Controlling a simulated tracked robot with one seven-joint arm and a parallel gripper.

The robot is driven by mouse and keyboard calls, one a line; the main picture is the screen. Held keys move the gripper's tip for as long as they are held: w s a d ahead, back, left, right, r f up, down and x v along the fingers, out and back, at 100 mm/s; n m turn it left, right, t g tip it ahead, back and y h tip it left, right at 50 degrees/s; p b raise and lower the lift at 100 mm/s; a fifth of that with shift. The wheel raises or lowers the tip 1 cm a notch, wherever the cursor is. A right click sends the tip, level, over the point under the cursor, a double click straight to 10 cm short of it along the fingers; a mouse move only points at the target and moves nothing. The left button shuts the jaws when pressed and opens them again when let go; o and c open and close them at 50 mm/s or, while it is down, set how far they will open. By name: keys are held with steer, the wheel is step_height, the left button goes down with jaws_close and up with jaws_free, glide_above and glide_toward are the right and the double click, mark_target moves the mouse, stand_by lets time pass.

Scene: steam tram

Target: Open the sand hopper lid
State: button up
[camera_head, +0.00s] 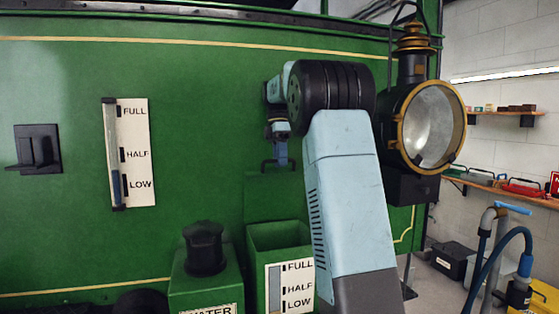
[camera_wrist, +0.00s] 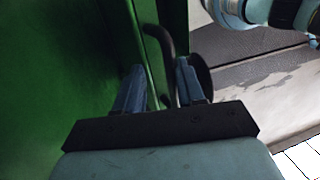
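The sand hopper (camera_head: 255,262) is an open-topped green box with a FULL/HALF/LOW gauge on its front, below my arm. Its green lid (camera_head: 270,198) stands raised, roughly upright, at the back of the box against the green tram side. The dark lid handle (camera_head: 265,165) is at its upper edge. My gripper (camera_head: 281,160) is at this handle. In the wrist view, the two blue fingers of my gripper (camera_wrist: 160,88) stand apart with the dark handle bar (camera_wrist: 167,60) between them, and a gap shows beside the bar. My arm hides the hopper's right part.
A black-capped green WATER box (camera_head: 204,250) stands left of the hopper. A level gauge (camera_head: 130,152) and a black bracket (camera_head: 38,149) are on the tram side. A brass-rimmed lamp (camera_head: 432,125) is close right of my arm. Shelves and hoses are at far right.

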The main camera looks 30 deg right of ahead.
steer(key=v, duration=0.7)
steer(key=shift+r, duration=0.15)
stand_by(0.5)
